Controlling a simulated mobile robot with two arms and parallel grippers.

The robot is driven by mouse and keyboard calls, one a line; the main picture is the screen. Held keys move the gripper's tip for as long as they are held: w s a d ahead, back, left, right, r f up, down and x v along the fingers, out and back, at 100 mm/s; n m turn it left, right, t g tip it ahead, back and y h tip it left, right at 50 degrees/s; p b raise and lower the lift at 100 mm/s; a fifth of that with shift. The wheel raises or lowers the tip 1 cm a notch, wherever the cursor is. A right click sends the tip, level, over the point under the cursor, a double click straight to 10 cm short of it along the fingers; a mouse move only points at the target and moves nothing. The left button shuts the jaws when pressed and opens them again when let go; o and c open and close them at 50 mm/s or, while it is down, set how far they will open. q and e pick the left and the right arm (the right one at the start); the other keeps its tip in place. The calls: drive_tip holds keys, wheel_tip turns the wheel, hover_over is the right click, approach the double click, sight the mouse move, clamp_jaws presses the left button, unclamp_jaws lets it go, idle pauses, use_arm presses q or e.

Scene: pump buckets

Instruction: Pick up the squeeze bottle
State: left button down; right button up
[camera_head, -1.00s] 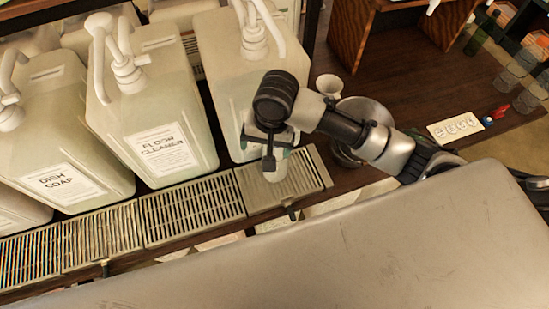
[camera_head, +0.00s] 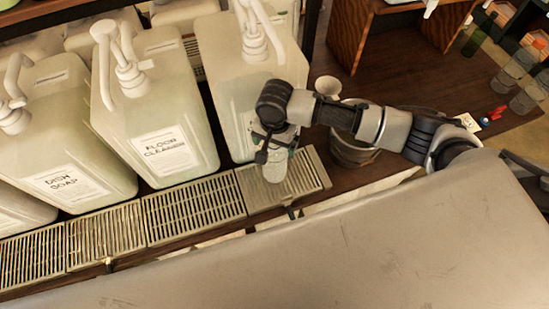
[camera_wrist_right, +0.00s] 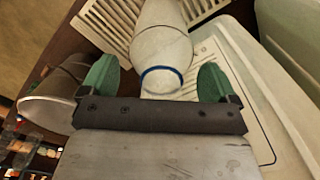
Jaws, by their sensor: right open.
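The squeeze bottle (camera_wrist_right: 163,50) is a whitish cylinder with a blue ring near its neck. It stands on the metal drip grate, in front of the rightmost pump bucket; in the head view its lower part (camera_head: 275,171) shows below my gripper. My right gripper (camera_head: 272,150) is at the bottle's upper part and hides its top in the head view. In the right wrist view the green fingers of my right gripper (camera_wrist_right: 158,80) are spread, one on each side of the bottle's neck end, with gaps on both sides. My left gripper is not in view.
Large pump buckets stand behind the grate, including one labelled floor cleaner (camera_head: 150,115) and one labelled dish soap (camera_head: 62,150). A metal pail (camera_head: 355,148) and a white cup (camera_head: 328,86) are to the right. A wooden shelf (camera_head: 400,30) stands behind.

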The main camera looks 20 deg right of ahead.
drive_tip(key=c, duration=1.2)
drive_tip(key=shift+r, duration=0.1)
